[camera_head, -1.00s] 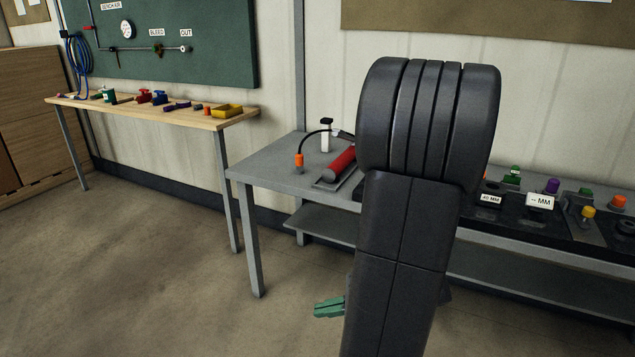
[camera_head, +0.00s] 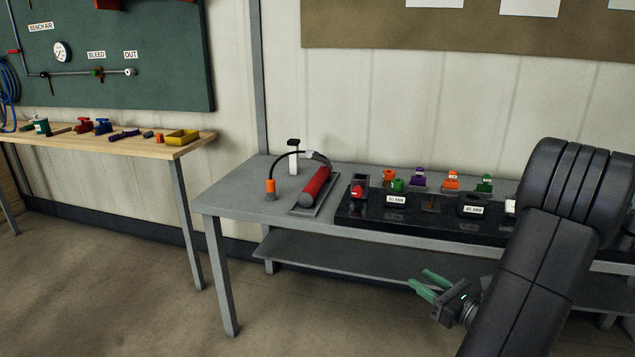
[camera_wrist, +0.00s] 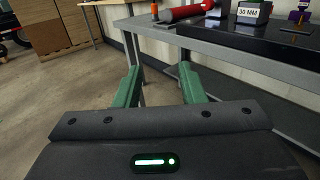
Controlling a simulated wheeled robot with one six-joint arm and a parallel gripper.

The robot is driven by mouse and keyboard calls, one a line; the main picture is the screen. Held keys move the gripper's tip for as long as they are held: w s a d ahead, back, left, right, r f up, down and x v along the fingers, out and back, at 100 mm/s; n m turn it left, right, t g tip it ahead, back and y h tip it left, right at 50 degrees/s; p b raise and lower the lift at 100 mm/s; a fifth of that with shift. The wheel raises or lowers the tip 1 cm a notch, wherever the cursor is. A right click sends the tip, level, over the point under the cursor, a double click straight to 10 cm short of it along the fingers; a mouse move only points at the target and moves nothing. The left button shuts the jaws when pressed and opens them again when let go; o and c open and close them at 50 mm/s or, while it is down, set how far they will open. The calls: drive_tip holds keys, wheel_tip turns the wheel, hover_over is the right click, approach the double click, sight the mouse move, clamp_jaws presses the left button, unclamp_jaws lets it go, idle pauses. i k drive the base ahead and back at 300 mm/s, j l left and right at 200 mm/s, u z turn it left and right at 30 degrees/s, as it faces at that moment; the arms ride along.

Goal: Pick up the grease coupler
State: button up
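A red grease gun (camera_head: 317,187) lies on a small plate at the left of the grey metal bench (camera_head: 232,194). A black hose arches from it to an orange piece (camera_head: 270,188) standing on the bench top, which looks like the grease coupler. In the wrist view the orange piece (camera_wrist: 154,11) shows at the top edge, and the red gun (camera_wrist: 186,13) is cut off by the frame. My gripper (camera_head: 424,282) has green fingers spread apart and empty. It is in front of the bench, below the top's level, to the right of the orange piece.
A black tray (camera_head: 365,222) with coloured fittings and size labels fills the bench to the right. A black-topped white item (camera_head: 293,158) stands behind the hose. A lower shelf (camera_head: 330,272) runs beneath. A wooden bench (camera_head: 140,145) stands left. The floor in front is clear.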

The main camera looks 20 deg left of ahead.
sight(271, 184)
drive_tip(key=i+j+z, duration=0.1)
drive_tip(key=j+z, duration=0.3)
drive_tip(key=j, duration=0.85)
drive_tip(key=k+j+z, duration=0.1)
drive_tip(key=j+z, duration=0.3)
drive_tip(key=j, duration=1.55)
drive_tip(key=k+j, duration=0.1)
drive_tip(key=j, duration=0.55)
